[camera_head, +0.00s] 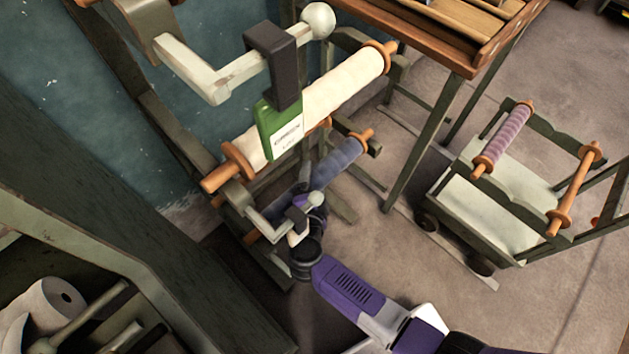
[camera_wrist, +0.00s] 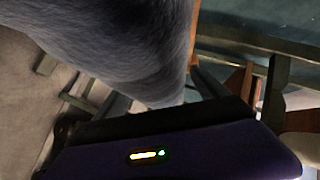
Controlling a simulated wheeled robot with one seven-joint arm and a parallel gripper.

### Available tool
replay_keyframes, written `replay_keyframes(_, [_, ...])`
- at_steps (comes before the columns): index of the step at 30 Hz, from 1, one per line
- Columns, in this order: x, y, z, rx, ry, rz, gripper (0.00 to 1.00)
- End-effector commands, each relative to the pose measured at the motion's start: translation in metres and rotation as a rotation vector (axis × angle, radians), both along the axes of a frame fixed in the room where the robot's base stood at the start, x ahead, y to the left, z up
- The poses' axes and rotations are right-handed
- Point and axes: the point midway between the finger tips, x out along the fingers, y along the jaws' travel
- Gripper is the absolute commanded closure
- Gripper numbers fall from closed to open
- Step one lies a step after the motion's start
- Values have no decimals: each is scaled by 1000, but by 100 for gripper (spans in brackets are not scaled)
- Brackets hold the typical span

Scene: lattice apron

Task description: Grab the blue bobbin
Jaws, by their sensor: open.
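The blue bobbin (camera_head: 338,163) is a roll of dusty blue-grey yarn on an orange wooden spindle. It lies in the lower holder of the dark green frame, below a larger cream roll. In the wrist view its fuzzy grey-blue yarn (camera_wrist: 120,40) fills the upper left, very close to the camera. My gripper (camera_head: 306,188) is open at the near left part of the blue bobbin, partly hidden behind a small crank. I cannot tell whether the fingers touch the yarn. My purple gripper housing runs along the bottom of the wrist view.
The cream roll (camera_head: 335,92) with a green tag (camera_head: 281,129) and a big crank (camera_head: 220,82) hang above. The small crank (camera_head: 290,222) is close to my wrist. A cart (camera_head: 490,212) with a purple bobbin (camera_head: 506,137) stands right. Floor between is clear.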

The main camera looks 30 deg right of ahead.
Motion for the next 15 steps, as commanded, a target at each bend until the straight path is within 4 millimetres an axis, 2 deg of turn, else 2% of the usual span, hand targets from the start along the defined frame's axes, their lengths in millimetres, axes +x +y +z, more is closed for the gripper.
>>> replay_keyframes(8, [3,-1,-1,0,-1,1,17])
replay_keyframes(15, [3,-1,-1,0,-1,1,64])
